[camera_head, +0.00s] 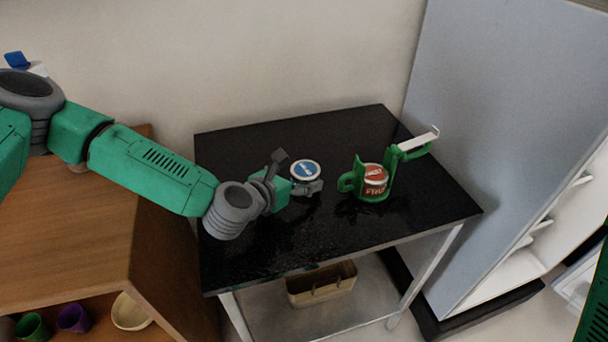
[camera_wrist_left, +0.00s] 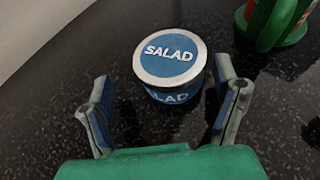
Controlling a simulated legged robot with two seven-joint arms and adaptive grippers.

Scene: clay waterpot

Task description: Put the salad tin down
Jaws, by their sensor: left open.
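The salad tin (camera_head: 305,171) is a short round tin with a blue and white lid, standing upright on the black tabletop (camera_head: 340,238). In the left wrist view the tin (camera_wrist_left: 169,56) shows the word SALAD on its lid and stands just beyond and between the fingertips. My left gripper (camera_head: 298,172) is open around the near side of the tin, and its fingers (camera_wrist_left: 163,88) show a gap to either side of it. My right gripper is not in view.
A green holder (camera_head: 346,183) with a red-labelled tin (camera_head: 375,176) stands to the right on the same table. A wooden cabinet (camera_head: 70,230) is at the left and a grey panel (camera_head: 490,120) at the right. The table's front is clear.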

